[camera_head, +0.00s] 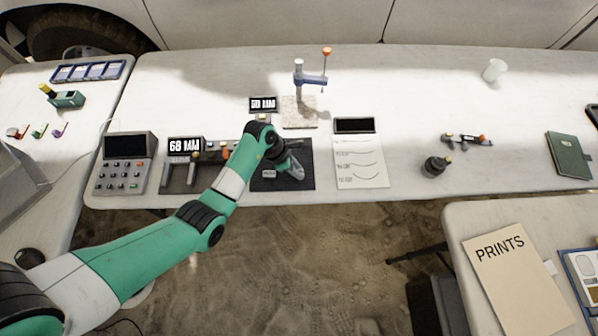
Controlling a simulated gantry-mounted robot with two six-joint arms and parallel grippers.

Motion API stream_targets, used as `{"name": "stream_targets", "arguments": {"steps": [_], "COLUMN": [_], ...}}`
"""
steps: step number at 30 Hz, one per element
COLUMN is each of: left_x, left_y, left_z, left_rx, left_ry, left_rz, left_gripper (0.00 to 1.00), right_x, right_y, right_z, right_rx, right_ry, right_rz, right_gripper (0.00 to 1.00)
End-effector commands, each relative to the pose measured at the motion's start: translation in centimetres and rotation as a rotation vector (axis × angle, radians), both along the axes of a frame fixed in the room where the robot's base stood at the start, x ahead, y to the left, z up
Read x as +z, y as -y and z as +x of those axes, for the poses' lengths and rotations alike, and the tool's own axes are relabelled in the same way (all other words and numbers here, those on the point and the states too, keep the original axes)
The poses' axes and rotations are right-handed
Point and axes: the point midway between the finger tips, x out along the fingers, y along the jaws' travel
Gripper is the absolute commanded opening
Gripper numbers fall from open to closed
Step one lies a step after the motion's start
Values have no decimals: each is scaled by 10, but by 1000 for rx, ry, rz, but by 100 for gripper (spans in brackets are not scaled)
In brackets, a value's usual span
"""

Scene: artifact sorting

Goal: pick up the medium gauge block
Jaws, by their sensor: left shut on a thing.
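My left gripper (296,170) reaches over the black mat (305,184) in the middle of the near table edge, fingers pointing down and right. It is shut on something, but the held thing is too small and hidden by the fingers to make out. I cannot tell whether it touches the mat. Left of the gripper stands a dark rack (168,176) with small coloured knobs, under a "68 MM" display (185,145). No medium gauge block can be clearly identified. My right gripper is not in view.
A measuring stand (299,76) with an orange knob is behind the mat. A keypad device (122,175) stands left of the rack. A written sheet (361,165) lies right of the mat. A dark round object (434,166) is farther right. The table between stand and white cup (494,70) is clear.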

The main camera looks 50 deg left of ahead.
Motion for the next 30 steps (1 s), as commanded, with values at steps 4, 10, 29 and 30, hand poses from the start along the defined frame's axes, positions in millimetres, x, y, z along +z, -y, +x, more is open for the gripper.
{"name": "stream_targets", "arguments": {"steps": [4, 10, 29, 30], "left_x": [0, 11, 123, 126], "left_y": [0, 0, 81, 86], "left_z": [0, 0, -82, -87], "left_rx": [0, -1, -4, -4], "left_ry": [0, 2, -2, -1], "left_rz": [0, 0, -1, 0], "left_gripper": [0, 0, 0, 0], "right_x": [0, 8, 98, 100], "right_y": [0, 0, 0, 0], "right_z": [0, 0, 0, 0], "right_rx": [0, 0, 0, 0], "right_ry": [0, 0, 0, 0], "right_rz": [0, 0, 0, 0], "right_gripper": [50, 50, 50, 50]}}
